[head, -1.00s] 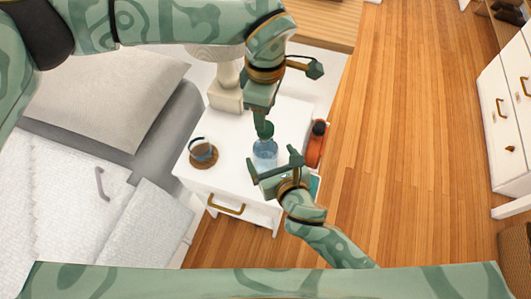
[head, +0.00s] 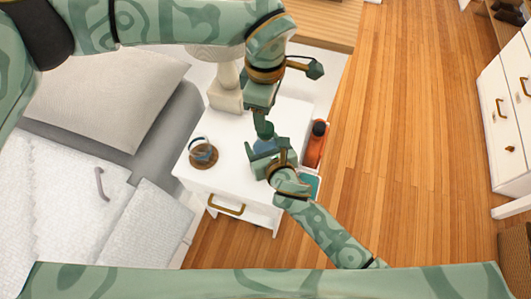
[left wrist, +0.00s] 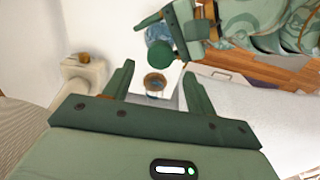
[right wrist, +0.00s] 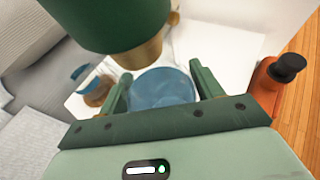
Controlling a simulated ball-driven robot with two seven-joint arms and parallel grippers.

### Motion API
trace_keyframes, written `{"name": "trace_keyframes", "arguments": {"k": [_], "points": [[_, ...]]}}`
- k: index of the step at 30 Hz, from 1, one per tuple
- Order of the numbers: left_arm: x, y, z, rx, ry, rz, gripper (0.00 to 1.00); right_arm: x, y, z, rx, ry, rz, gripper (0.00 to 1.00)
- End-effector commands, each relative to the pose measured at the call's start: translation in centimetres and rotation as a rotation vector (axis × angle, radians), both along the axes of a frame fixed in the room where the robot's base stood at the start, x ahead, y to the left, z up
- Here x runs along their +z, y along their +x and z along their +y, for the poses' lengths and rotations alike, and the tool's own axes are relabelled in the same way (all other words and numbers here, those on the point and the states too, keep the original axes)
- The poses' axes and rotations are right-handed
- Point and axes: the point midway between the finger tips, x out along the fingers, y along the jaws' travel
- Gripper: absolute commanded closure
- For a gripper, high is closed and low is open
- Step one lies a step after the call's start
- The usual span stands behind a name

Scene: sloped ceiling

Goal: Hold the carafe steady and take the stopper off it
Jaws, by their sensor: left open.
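The blue glass carafe (head: 264,146) stands on the white nightstand (head: 235,178), with its dark green stopper (head: 265,129) on top. My left gripper (left wrist: 159,66) is open above the stopper, which shows just past its fingertips in the left wrist view (left wrist: 160,54). My right gripper (right wrist: 161,72) is low beside the carafe, its fingers apart on either side of the blue body (right wrist: 163,90); I cannot tell whether they touch it. In the right wrist view the stopper (right wrist: 115,20) looms large, with a brown part below it. In the head view my right gripper hides the carafe's lower part.
An orange bottle with a black cap (head: 316,147) stands close on the right. A pale lamp base (head: 226,95) is behind. The bed (head: 95,190) lies left; wooden floor is open at right.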

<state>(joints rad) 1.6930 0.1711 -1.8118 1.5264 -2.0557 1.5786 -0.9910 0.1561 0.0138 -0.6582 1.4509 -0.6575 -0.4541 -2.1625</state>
Motion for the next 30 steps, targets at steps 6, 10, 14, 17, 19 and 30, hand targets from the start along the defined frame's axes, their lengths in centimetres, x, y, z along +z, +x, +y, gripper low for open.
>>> {"name": "trace_keyframes", "arguments": {"k": [6,10,14,17,19,30], "points": [[2.2,0.8,-0.4,0.080,-0.024,-0.029,0.37,0.0,0.0,0.0,0.000,0.000,0.001,0.76],[3.5,1.0,-0.5,0.393,-0.034,-0.029,0.37,0.0,0.0,0.0,0.000,0.000,0.001,0.76],[4.6,0.9,-0.4,0.814,-0.040,-0.020,0.37,0.0,0.0,0.0,0.000,0.000,0.001,0.76],[5.3,0.8,-0.4,1.147,-0.040,-0.011,0.37,0.0,0.0,0.0,0.000,0.000,0.001,0.76],[5.6,0.6,-0.4,1.378,-0.036,-0.005,0.37,0.0,0.0,0.0,0.000,0.000,0.001,0.76],[6.0,0.0,0.0,2.245,-0.001,0.001,0.37,0.0,0.0,0.0,0.000,0.000,0.001,0.76]]}}
